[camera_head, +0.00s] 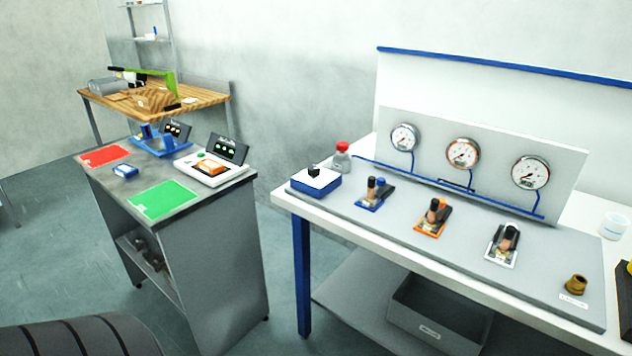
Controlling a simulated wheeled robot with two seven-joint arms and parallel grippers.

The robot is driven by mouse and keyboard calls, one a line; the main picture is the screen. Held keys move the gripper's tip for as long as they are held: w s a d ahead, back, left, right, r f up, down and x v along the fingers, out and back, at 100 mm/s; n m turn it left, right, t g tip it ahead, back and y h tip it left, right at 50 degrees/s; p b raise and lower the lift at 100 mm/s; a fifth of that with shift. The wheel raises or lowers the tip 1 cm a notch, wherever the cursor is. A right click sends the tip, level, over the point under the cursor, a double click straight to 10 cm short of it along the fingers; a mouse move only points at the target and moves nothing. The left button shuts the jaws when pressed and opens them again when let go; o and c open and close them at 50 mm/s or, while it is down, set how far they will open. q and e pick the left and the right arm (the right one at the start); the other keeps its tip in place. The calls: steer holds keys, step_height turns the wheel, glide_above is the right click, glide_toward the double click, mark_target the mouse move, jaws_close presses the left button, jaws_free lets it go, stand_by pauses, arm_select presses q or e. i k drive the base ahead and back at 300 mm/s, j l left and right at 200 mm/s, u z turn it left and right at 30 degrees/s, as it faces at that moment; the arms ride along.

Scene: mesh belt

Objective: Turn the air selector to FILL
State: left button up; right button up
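Several controls sit on the grey panel of the white bench, and I cannot read any FILL marking or tell which is the air selector. A blue box with a white top and a black knob (313,171) stands at the bench's left end. Three round gauges (404,137) are on the upright board behind, joined by blue lines. Neither of my grippers is in view.
A brass fitting (575,285) sits at the panel's right end. A red-capped bottle (342,157) stands behind the blue box. A grey cart (205,208) with red and green mats is left of the bench, with a floor gap between. A wooden workbench (205,98) is farther back.

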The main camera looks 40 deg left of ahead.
mark_target(313, 171)
steer(key=u, duration=1.25)
